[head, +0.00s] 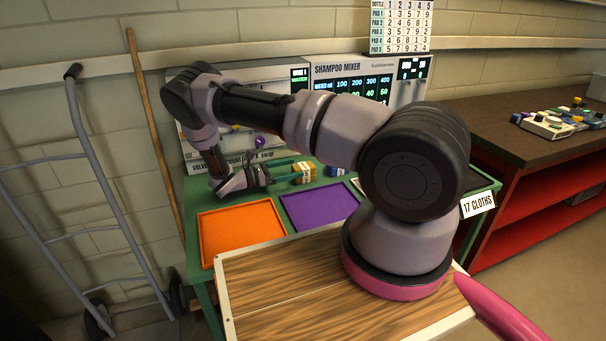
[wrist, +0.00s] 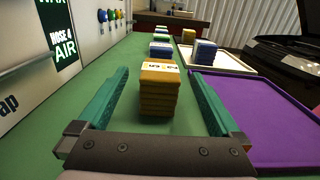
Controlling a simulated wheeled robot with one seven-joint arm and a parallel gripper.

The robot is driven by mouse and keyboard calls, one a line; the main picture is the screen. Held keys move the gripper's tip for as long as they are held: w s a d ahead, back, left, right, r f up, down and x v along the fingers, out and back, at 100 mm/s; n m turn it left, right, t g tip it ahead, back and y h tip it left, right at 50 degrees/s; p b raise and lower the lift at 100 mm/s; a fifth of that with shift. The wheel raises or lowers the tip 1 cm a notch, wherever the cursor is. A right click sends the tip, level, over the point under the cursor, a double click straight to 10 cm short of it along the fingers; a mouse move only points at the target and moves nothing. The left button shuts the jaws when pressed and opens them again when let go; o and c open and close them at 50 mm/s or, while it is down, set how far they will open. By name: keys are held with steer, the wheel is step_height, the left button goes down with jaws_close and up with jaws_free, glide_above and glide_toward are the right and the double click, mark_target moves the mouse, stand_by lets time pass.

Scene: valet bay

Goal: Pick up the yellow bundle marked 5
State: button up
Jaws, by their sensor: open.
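The yellow bundle (wrist: 158,95) is a squat stack of folded cloths on the green bench top. It has a white band with dark marks on top that I cannot read surely. It also shows in the head view (head: 305,172), at the end of my fingers. My gripper (wrist: 158,76) is open, with one teal finger on each side of the bundle and visible gaps on both sides in the wrist view. In the head view my gripper (head: 293,169) reaches low over the bench from the left.
Other bundles stand beyond: a blue one (wrist: 205,52) on a pale tray and several in a row behind the yellow one. A purple tray (wrist: 262,125) lies to the right, an orange tray (head: 241,232) nearer me. The shampoo mixer panel (head: 345,72) stands behind.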

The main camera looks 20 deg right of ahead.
mark_target(305, 165)
steer(key=d, duration=0.5)
steer(key=shift+d, duration=0.2)
steer(key=c, duration=1.6)
